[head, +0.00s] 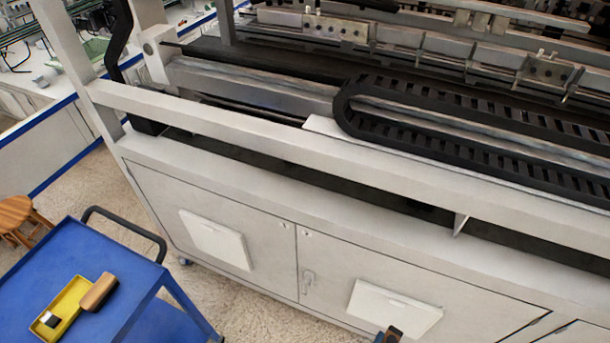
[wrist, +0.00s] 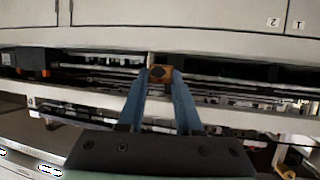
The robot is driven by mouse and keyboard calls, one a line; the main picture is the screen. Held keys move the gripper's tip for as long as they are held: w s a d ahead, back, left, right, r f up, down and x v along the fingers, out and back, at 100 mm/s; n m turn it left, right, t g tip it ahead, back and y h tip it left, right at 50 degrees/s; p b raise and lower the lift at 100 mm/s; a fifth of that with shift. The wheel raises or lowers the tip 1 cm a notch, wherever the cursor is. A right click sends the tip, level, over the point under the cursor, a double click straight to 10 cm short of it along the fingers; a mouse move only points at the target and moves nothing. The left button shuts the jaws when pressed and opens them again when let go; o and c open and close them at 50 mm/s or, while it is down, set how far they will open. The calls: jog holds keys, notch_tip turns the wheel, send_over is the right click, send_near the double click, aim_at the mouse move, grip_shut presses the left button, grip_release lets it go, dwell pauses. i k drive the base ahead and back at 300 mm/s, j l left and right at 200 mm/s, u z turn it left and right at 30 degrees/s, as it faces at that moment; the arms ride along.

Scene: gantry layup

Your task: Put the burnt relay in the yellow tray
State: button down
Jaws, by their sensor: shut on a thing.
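The yellow tray (head: 70,303) lies on top of the blue cart at the lower left of the head view. A small black and white item (head: 49,320) is in it. My gripper (wrist: 160,78) is shut on a small orange-brown block with a dark scorched-looking face, which I take to be the burnt relay (wrist: 161,72). It sits between the tips of the two blue fingers. In the head view the relay (head: 394,332) just shows at the bottom edge, right of the cart and in front of the cabinet. The tray is not in the wrist view.
The blue cart (head: 60,262) has a black handle (head: 125,230). A brown block (head: 98,292) lies at the tray's right edge. A wooden stool (head: 18,215) stands behind the cart. The white gantry machine with its cabinet (head: 270,245) fills the middle and right. Speckled floor separates cart and cabinet.

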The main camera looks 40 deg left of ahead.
aim_at(78, 296)
jog(key=j+u, duration=0.15)
jog(key=u, duration=0.25)
jog(key=j+u, duration=0.2)
jog(key=u, duration=0.15)
jog(key=j+u, duration=0.15)
jog(key=u, duration=0.25)
jog(key=i+j, duration=0.1)
jog(key=j, duration=0.25)
jog(key=i+j, duration=0.15)
jog(key=j, duration=0.15)
jog(key=i+j, duration=0.1)
jog(key=j, duration=0.25)
jog(key=i+j, duration=0.15)
jog(key=j, duration=0.15)
